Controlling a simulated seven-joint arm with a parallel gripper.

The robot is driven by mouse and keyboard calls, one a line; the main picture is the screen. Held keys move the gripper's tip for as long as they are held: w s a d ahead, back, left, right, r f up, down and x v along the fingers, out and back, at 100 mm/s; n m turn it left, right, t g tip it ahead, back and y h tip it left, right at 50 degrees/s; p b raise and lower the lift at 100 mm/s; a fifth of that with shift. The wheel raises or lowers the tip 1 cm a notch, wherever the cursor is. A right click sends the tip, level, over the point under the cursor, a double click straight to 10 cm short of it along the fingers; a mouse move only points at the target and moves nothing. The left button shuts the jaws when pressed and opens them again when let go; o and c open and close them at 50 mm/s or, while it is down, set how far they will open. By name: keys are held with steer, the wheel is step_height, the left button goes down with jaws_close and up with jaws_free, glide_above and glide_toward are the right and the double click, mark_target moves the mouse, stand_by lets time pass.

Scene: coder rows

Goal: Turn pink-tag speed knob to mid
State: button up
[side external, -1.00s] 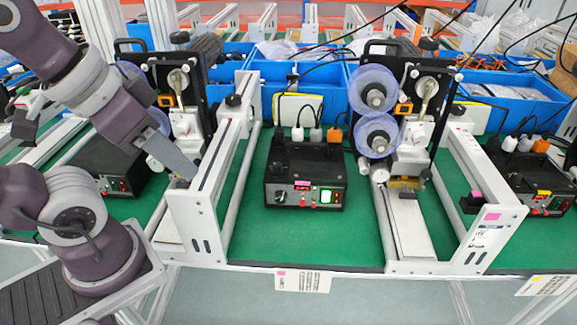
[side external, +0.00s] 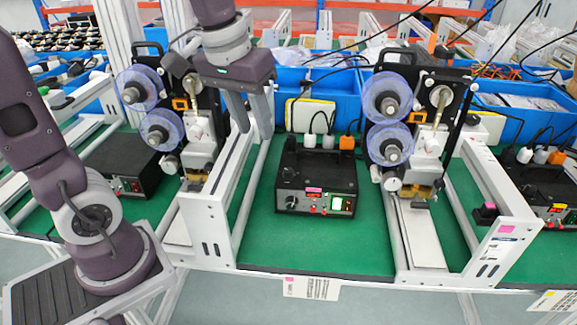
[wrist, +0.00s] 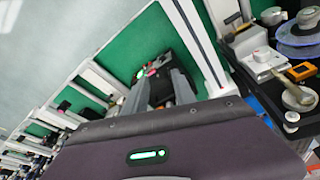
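The black control box with a pink tag (side external: 314,190) stands on the green mat in the middle bay of the side view. The knob's pointer angle is too small to read. My gripper (side external: 255,130) is above and left of the box, apart from it, with two fingers spread and nothing between them. In the wrist view my gripper (wrist: 161,78) points toward a black box (wrist: 168,64) on green; its knob is not clear there.
White frame rails (side external: 215,190) flank the bay, the left one close below my gripper. A label machine with blue reels (side external: 387,97) stands right of the box. Similar boxes stand in the left bay (side external: 120,165) and right bay (side external: 535,185). Plugs and cables rise behind the box.

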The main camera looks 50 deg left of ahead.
mark_target(288, 170)
steer(key=w+a+f+n+g, duration=0.1)
steer(key=w+a+f, duration=0.1)
steer(key=w+f, duration=0.2)
steer(key=w+a+f+n+g, duration=0.1)
steer(key=w+a+f+n, duration=0.1)
steer(key=w+f, duration=0.2)
steer(key=w+a+f+n+g, duration=0.1)
steer(key=w+a+f, duration=0.1)
steer(key=w+f, duration=0.2)
steer(key=shift+w+n, duration=0.2)
steer(key=shift+n, duration=0.1)
step_height(288, 170, down, 6)
steer(key=shift+f, duration=0.45)
jaws_close()
